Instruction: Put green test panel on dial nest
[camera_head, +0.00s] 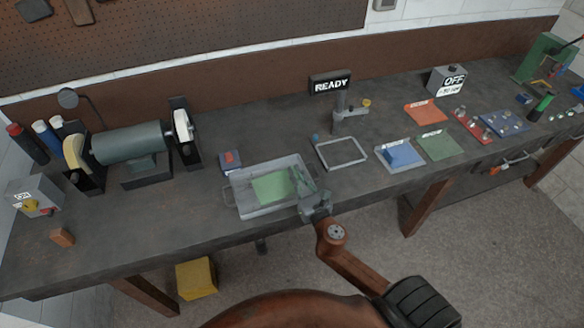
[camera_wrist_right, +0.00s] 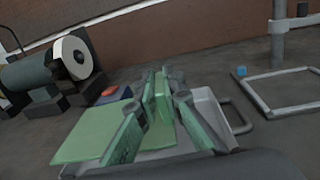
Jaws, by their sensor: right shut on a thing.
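The green test panel (camera_head: 271,187) lies in or just over a pale grey tray (camera_head: 240,205) at the bench front; I cannot tell whether it touches the tray floor. It also shows in the right wrist view (camera_wrist_right: 88,135). My right gripper (camera_head: 300,186) is at the panel's right side, with its fingers (camera_wrist_right: 160,118) shut on an upright green part that looks like the panel's grip. The fingers partly hide it. The dial nest appears to be the empty grey square frame (camera_head: 321,157) right of the tray, beside a dial stand (camera_head: 340,122). My left gripper is not in view.
A bench grinder (camera_head: 130,145) stands left, with a small blue-and-red block (camera_head: 230,160) behind the tray. A READY sign (camera_head: 331,83) stands behind the nest. A blue panel (camera_head: 402,155), green mat (camera_head: 440,146) and orange mat (camera_head: 426,112) lie to the right.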

